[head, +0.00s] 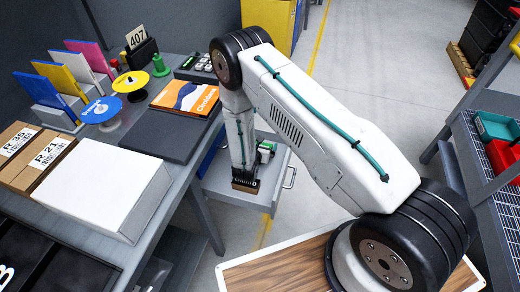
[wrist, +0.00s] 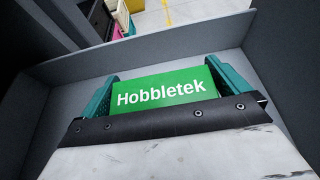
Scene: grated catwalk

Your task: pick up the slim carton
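The slim carton is a green box (wrist: 162,90) with white "Hobbletek" lettering, seen in the wrist view between my two teal fingers. My gripper (wrist: 168,76) has a finger against each side of it, with no visible gap. The grey drawer (wrist: 265,52) surrounds them; its walls rise on several sides. In the head view the open drawer (head: 281,190) juts out below the bench, and my arm reaches down into it. A small patch of green shows beside my wrist there. The carton's lower part is hidden behind my gripper's dark bar, so I cannot tell whether it rests on the drawer floor.
The bench at left holds a large white box (head: 100,185), brown cartons (head: 35,158), a dark flat case (head: 165,135) with an orange box (head: 186,97), and several spools and coloured panels. A rack with bins (head: 495,128) stands right. The floor between is clear.

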